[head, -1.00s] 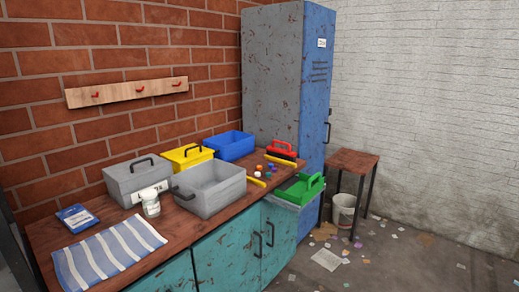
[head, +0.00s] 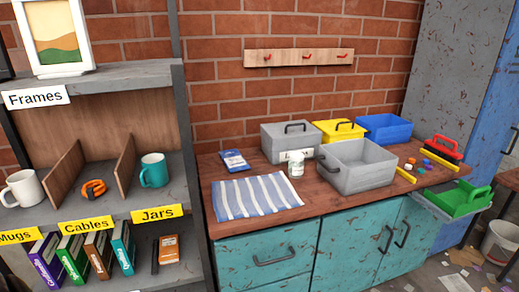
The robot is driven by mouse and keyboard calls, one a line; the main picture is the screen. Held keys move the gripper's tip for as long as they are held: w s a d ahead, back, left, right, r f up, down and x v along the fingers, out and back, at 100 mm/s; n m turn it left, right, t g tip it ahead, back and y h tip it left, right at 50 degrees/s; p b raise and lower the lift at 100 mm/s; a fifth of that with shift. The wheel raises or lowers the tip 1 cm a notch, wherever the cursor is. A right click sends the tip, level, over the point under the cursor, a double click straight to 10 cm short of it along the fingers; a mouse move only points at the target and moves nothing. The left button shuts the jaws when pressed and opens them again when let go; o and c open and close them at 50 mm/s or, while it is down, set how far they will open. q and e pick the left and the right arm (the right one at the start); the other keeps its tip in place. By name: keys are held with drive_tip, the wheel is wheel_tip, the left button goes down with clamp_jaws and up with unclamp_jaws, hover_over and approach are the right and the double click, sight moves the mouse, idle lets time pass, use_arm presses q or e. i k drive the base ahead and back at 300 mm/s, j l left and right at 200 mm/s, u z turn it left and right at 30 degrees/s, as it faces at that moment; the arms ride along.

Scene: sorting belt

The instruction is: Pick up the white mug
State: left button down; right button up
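The white mug (head: 24,188) stands upright at the far left of the head view, on the middle shelf of a grey shelf unit (head: 190,150). It is in the compartment above the yellow "Mugs" label (head: 18,236). Its handle shows on its left side, close to the picture's left edge. A wooden divider (head: 64,174) stands to its right. Neither of my grippers is in view.
An orange cable coil (head: 94,189) and a teal mug (head: 154,170) share the shelf. Books (head: 74,258) stand below. The workbench (head: 320,196) to the right holds a striped cloth (head: 250,197), a jar (head: 296,164) and several bins. Litter lies on the floor at the lower right.

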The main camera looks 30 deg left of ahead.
sight(25, 186)
drive_tip(key=u, duration=2.75)
